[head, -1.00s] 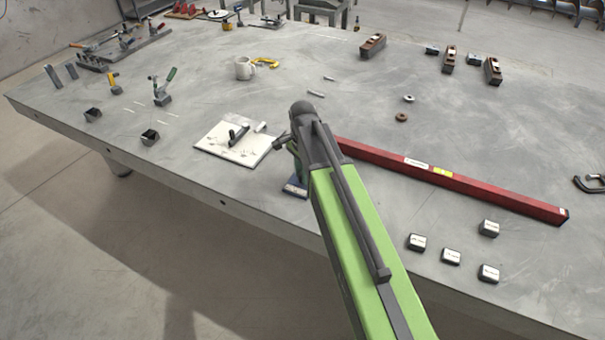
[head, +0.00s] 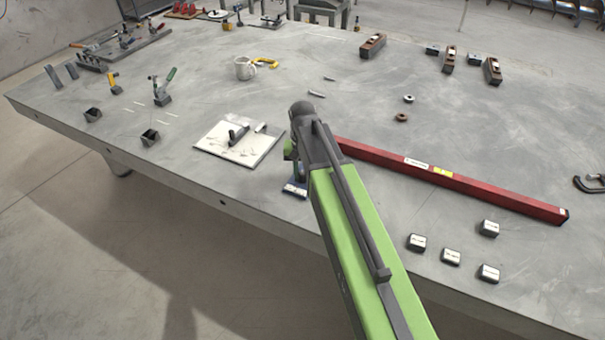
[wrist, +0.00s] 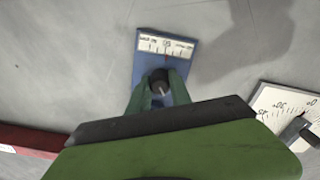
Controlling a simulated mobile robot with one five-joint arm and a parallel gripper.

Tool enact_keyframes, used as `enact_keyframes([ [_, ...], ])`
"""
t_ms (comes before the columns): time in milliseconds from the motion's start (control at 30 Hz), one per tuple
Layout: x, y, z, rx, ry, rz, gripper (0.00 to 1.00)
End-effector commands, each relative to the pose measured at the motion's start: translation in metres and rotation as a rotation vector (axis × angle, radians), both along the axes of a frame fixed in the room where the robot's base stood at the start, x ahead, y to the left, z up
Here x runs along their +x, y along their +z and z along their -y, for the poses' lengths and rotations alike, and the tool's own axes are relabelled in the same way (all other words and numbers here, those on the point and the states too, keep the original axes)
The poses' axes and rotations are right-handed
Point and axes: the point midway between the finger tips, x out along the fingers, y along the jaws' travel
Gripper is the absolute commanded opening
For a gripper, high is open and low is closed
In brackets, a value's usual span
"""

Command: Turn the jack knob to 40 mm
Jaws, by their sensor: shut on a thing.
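The jack has a blue base (wrist: 139,68) with a white scale strip (wrist: 165,46) at its far end in the wrist view. The scale's figures look upside down and are too small to read surely; a thin red mark shows near its middle. The dark round knob (wrist: 159,82) stands between the fingers of my gripper (wrist: 160,92), which is shut on it. In the head view the blue base (head: 295,190) shows at the bench's near edge, below my gripper (head: 291,155). My arm hides most of the knob there.
A white plate with a dark pointer (head: 240,143) lies close to the left of the jack. A long red bar (head: 450,179) lies to the right. Several small labelled blocks (head: 451,257) sit near the right front edge. A mug (head: 245,68) stands further back.

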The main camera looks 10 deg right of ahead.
Motion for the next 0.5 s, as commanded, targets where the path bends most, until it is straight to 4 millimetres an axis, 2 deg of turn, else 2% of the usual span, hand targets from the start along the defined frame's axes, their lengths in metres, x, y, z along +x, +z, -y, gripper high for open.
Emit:
enact_keyframes([
  [500, -0.0003, -0.0002, 0.0004, -0.001, 0.454, -0.001, 0.0],
])
